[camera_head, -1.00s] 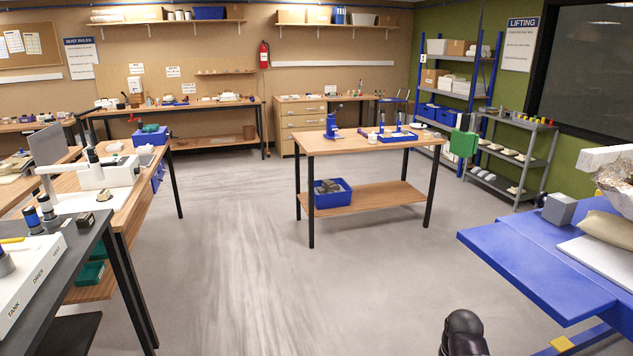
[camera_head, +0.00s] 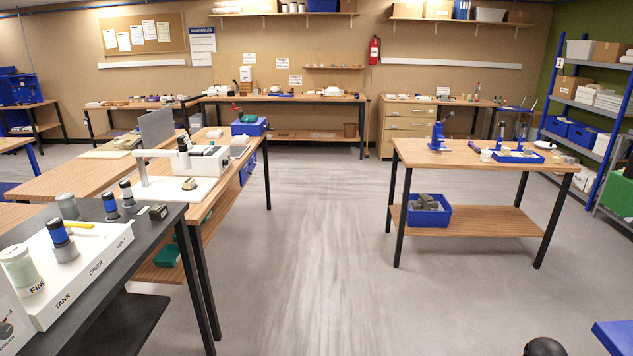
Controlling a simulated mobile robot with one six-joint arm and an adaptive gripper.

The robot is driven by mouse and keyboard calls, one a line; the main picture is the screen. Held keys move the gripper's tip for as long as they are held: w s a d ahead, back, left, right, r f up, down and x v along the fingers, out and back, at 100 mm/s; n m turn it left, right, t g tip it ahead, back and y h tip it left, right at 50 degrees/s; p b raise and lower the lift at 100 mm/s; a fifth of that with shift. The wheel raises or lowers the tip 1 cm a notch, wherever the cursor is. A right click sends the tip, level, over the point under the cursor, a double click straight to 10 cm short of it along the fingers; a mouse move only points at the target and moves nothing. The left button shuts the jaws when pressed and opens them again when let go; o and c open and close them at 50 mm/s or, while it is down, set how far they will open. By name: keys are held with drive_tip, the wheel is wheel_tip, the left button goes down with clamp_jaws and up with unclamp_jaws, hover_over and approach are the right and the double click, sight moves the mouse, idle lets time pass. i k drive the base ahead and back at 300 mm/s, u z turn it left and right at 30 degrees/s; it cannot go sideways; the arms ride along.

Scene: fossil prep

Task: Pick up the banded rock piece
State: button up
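I cannot tell for sure which thing is the banded rock piece. A small brown-and-pale block (camera_head: 189,184) lies on a white sheet beside the white microscope-like device (camera_head: 195,161) on the left wooden bench; it could be a rock piece, but banding is too small to make out. Grey-brown rock pieces (camera_head: 426,202) lie in a blue bin (camera_head: 428,217) on the lower shelf of the middle table. A dark rounded part, likely of my arm, shows at the bottom edge. My gripper's fingers are not in view.
A dark bench (camera_head: 110,285) at the near left holds a white TANK/DRIER/VENT box (camera_head: 80,270) and several blue-and-dark cylinders. The middle table (camera_head: 480,152) stands right of centre. A blue surface edge (camera_head: 615,337) shows at bottom right. The floor between is clear.

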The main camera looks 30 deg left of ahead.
sight(158, 212)
drive_tip(key=u, duration=0.3)
drive_tip(key=i, duration=1.6)
drive_tip(key=u, duration=0.85)
drive_tip(key=i, duration=0.65)
drive_tip(key=u, duration=0.95)
drive_tip(key=i, duration=1)
drive_tip(key=u, duration=0.6)
